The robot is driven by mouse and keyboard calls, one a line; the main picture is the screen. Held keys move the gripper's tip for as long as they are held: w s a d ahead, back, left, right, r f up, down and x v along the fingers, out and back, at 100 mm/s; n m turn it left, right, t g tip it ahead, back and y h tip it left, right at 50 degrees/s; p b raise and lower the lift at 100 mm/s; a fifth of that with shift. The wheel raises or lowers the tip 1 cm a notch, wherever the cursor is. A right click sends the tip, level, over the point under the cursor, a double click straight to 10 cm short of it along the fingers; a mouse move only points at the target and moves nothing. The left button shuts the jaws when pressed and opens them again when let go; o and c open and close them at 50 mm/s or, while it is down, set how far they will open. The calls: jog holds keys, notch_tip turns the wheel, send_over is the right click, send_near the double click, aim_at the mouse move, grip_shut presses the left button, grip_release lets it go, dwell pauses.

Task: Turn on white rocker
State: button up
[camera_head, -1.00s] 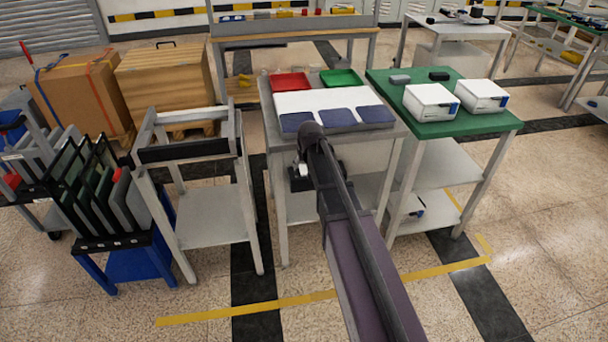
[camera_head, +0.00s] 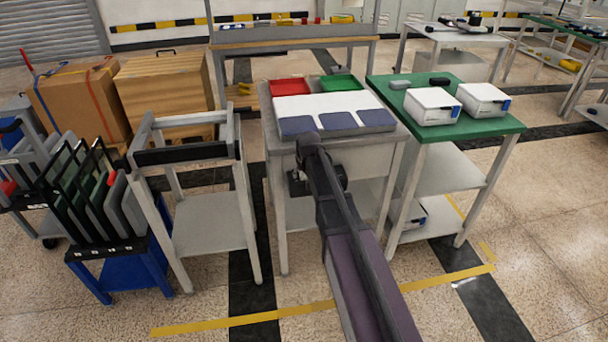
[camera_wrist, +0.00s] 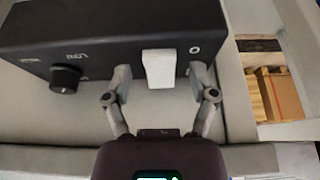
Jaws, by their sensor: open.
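In the wrist view, a black control box (camera_wrist: 115,35) spans the top, with upside-down lettering. The white rocker (camera_wrist: 159,68) sits on its face, with a round O mark beside it to the right. My gripper (camera_wrist: 160,84) is open, with one finger on each side of the rocker. The fingertips lie close to the box face; whether they touch it I cannot tell. I cannot tell which way the rocker is tipped. In the head view my arm hides most of the gripper, at the front of the middle table (camera_head: 385,143).
A black knob (camera_wrist: 66,78) is on the same box, left of the left finger. The middle table carries a red tray (camera_head: 290,87), a green tray (camera_head: 340,83) and blue pads (camera_head: 338,121). A green-topped table (camera_head: 445,131) with white boxes stands close on the right, an empty grey stand (camera_head: 205,222) on the left.

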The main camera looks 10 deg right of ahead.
grip_shut()
jog(key=shift+w+r, duration=0.1)
jog(key=shift+w+r+g+p, duration=0.1)
jog(key=shift+w+g+p, duration=0.05)
jog(key=shift+g+p, duration=0.45)
jog(key=shift+g, duration=0.6)
grip_release()
